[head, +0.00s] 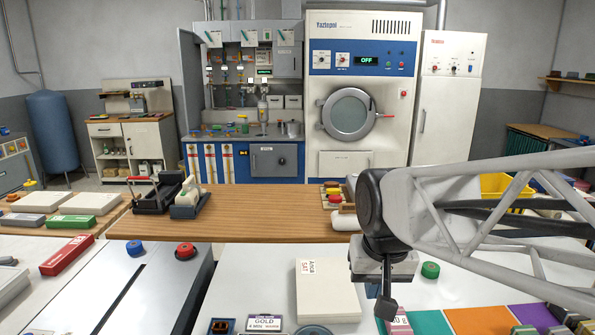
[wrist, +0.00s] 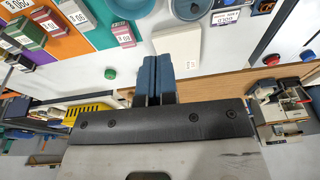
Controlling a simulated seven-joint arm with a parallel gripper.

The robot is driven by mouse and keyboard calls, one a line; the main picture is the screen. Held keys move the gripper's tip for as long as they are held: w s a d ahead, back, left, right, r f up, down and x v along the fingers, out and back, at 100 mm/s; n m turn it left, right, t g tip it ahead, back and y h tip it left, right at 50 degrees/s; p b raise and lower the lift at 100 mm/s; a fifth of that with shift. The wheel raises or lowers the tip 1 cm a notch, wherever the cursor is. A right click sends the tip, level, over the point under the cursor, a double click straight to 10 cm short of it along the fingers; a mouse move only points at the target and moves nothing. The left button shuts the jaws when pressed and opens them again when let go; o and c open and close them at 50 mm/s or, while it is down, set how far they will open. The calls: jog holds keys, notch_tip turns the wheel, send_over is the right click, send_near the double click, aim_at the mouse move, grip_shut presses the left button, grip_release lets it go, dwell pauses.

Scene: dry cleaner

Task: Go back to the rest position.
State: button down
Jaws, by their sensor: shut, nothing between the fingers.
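My gripper (head: 386,308) hangs from my arm at the right of the head view, above the white table, pointing down. Its two blue fingers (wrist: 155,62) are together in the wrist view, with nothing between them. It is just right of a white box (head: 327,291) marked SAT, which also shows beyond the fingers in the wrist view (wrist: 178,48). In the head view, the fingertips overlap the edge of a pink-and-white labelled block (head: 400,324).
A green knob (head: 430,270) stands right of the gripper. Coloured mats, including an orange one (head: 478,321), lie at front right. A GOLD card (head: 264,323) stands at the front. A wooden counter (head: 260,215) runs behind; a yellow crate (head: 505,187) is partly behind my arm.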

jog(key=s+d+f, duration=0.4)
jog(key=s+d, duration=0.1)
jog(key=s, duration=0.5)
jog(key=shift+d+h, duration=0.3)
jog(key=shift+d, duration=0.05)
jog(key=shift+w, duration=0.15)
dwell(2.7)
